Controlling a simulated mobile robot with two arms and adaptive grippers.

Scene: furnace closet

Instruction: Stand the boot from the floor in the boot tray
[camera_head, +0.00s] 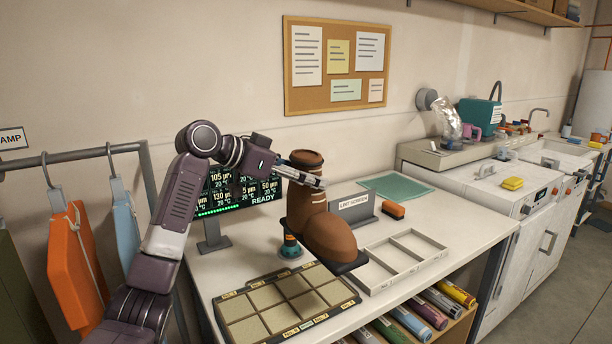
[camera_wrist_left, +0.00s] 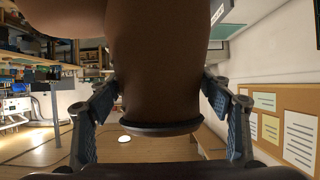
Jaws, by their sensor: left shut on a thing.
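The brown boot (camera_head: 322,228) is upright with its dark sole down and its toe towards the lower right in the head view. My left gripper (camera_head: 305,178) is shut on the upper shaft of the boot. The boot appears to be held above the white worktop; the gap under the sole is hard to judge. In the left wrist view the boot's shaft (camera_wrist_left: 155,70) fills the space between the two fingers of my left gripper (camera_wrist_left: 160,112), with its top rim towards the bottom of the picture. I cannot identify a boot tray in either view. My right gripper is not in view.
A beige compartment tray (camera_head: 250,328) and a pale divided tray (camera_head: 413,275) lie on the worktop (camera_head: 462,231). A display (camera_head: 214,196), a grey sign (camera_head: 354,208), an orange brush (camera_head: 393,209) and a teal mat (camera_head: 397,186) are close around the boot. A hanging rack (camera_head: 85,154) stands left.

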